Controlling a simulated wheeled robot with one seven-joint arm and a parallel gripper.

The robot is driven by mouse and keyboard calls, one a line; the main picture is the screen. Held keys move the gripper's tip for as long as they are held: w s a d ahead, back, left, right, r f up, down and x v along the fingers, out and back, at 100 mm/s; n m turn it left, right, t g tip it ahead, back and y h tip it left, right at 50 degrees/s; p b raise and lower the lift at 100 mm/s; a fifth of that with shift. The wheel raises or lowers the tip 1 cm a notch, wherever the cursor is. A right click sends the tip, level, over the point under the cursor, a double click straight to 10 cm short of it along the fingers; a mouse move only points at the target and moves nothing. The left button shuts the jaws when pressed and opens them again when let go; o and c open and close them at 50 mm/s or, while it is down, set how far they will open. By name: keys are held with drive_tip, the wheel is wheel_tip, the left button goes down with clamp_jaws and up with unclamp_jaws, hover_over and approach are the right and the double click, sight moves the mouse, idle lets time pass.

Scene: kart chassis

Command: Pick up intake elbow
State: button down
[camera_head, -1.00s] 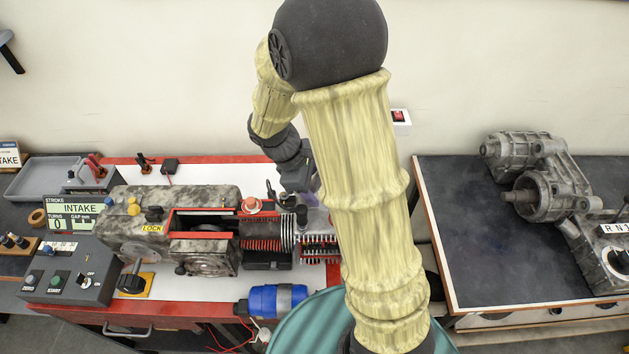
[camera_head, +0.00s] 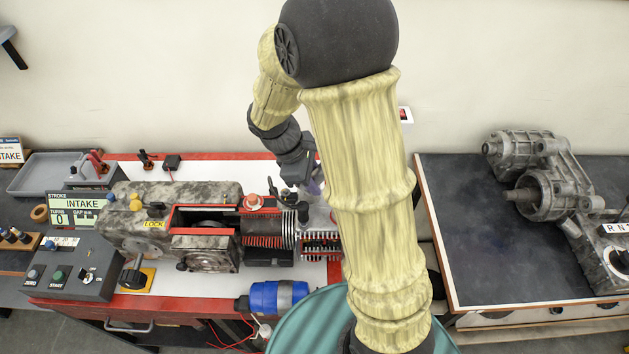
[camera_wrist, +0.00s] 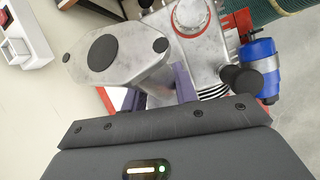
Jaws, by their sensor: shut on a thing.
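The intake elbow (camera_wrist: 135,65) is a silver-grey metal part with a flat flange, a large black round opening and small dark bolt holes in the wrist view. My gripper (camera_wrist: 160,98) is shut on it, with a purple finger on either side of its body. The elbow is over or beside the finned engine; I cannot tell whether they touch. In the head view my gripper (camera_head: 311,185) is at the right end of the engine, mostly behind my arm, and the elbow is hardly visible there.
The engine (camera_head: 180,215) with its red-edged cutaway fills the left bench. A blue cylinder (camera_head: 276,297) is at the front edge. A control box (camera_head: 70,265) stands at left. A gearbox (camera_head: 540,185) rests on the right bench, whose left part is clear. A red-switch box (camera_wrist: 20,40) is on the wall.

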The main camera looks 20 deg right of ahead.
wheel_tip(320, 180, up, 9)
drive_tip(key=shift+f, duration=0.1)
idle(0.7)
